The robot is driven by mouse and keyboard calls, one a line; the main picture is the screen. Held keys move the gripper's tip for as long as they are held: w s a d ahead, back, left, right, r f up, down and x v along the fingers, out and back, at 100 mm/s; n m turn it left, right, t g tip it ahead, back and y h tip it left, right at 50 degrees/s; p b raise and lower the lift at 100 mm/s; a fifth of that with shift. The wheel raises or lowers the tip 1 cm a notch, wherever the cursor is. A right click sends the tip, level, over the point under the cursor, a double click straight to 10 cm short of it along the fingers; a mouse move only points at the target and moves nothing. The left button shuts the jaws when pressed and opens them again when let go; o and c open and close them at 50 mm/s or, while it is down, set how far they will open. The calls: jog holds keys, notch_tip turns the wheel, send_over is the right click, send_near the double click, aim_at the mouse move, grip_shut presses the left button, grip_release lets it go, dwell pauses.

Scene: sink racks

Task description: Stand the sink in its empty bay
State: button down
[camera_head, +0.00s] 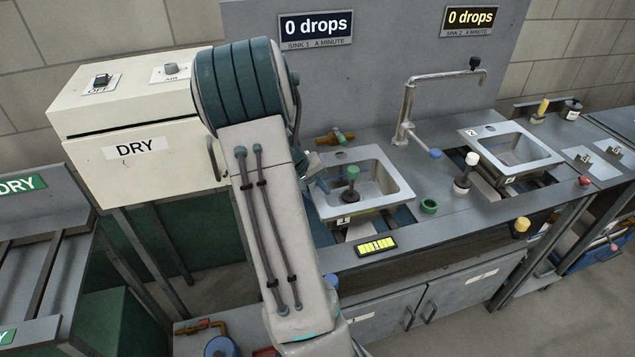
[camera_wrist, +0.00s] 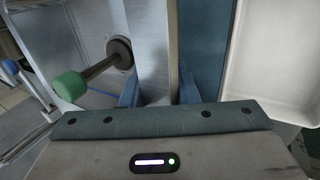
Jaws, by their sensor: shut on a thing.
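In the head view a grey metal sink (camera_head: 396,172) with a label "1" sits at an opening in the counter, right of my arm. In the wrist view my gripper (camera_wrist: 158,92) is shut on the sink's wall (camera_wrist: 153,45), one blue finger on each side. A stopper with a green knob (camera_head: 352,172) stands inside this sink; in the wrist view its green knob (camera_wrist: 70,85) is at left. In the head view my arm hides most of the gripper. I cannot tell whether the sink rests on the counter or hangs just above it.
A bent tap (camera_head: 405,110) rises between the sinks. A cream DRY cabinet (camera_head: 135,150) stands left. A green ring (camera_head: 429,206) and yellow display (camera_head: 376,245) are near the front.

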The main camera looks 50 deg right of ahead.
dwell(0.3)
jog(key=c, duration=1.1)
grip_release()
jog(key=shift+f, duration=0.1)
jog(key=b+v, duration=0.1)
jog(key=v, duration=1.1)
jog(key=s+a+r+n+t+y, duration=0.1)
jog(key=s+a, duration=0.3)
jog(key=a, duration=0.5)
jog(key=s+a+r+n+t+y, duration=0.1)
jog(key=s+a, duration=0.4)
jog(key=a, duration=0.5)
jog(key=s+a+r+n+t+y, duration=0.1)
jog(key=s+a+n+t+y, duration=0.1)
jog(key=a, duration=0.7)
jog(key=shift+s+a+r+n+t+y, duration=0.2)
jog(key=shift+s+n+t, duration=0.3)
jog(key=shift+s, duration=0.25)
jog(key=shift+s+a+r+n+t+y, duration=0.1)
jog(key=shift+s+a+n+t+y, duration=0.1)
jog(key=shift+s+n+t, duration=0.4)
jog(key=shift+s, duration=0.1)
